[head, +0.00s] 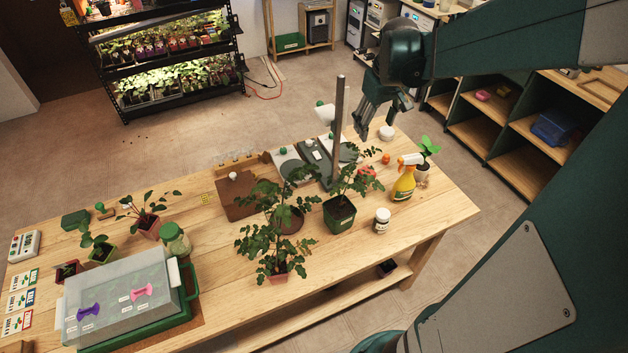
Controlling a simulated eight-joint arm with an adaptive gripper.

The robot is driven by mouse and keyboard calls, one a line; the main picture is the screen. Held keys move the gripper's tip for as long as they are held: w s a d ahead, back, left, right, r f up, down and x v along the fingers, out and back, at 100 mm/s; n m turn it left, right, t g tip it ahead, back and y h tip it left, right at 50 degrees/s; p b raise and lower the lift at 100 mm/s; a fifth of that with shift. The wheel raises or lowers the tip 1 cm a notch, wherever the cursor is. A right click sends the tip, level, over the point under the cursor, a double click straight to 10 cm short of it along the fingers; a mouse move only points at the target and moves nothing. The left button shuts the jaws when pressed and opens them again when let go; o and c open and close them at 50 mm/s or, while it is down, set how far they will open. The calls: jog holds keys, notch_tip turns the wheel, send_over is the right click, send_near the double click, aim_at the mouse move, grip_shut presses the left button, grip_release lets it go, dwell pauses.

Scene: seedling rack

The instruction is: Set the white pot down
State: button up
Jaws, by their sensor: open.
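A yellow spray bottle (404,184), a white-lidded jar (381,221) and a dark green pot (339,215) with a leafy plant stand nearby. A grey upright post (338,120) rises left of my gripper. A clear-lidded propagator (120,300) fills the near left. The front right tabletop is clear.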

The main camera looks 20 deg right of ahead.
jog(key=s+a+r+t, duration=0.1)
jog(key=s+a, duration=0.4)
jog(key=a, duration=0.4)
jog(key=s+a+r+t+y, duration=0.1)
jog(key=s+a+t, duration=0.1)
jog(key=s+a, duration=0.4)
jog(key=s+a+r+t, duration=0.1)
jog(key=s+a, duration=0.4)
jog(key=a, duration=0.7)
jog(key=shift+s+a+r+t, duration=0.2)
jog(key=shift+a+r+t, duration=0.05)
jog(key=shift+r+t, duration=0.05)
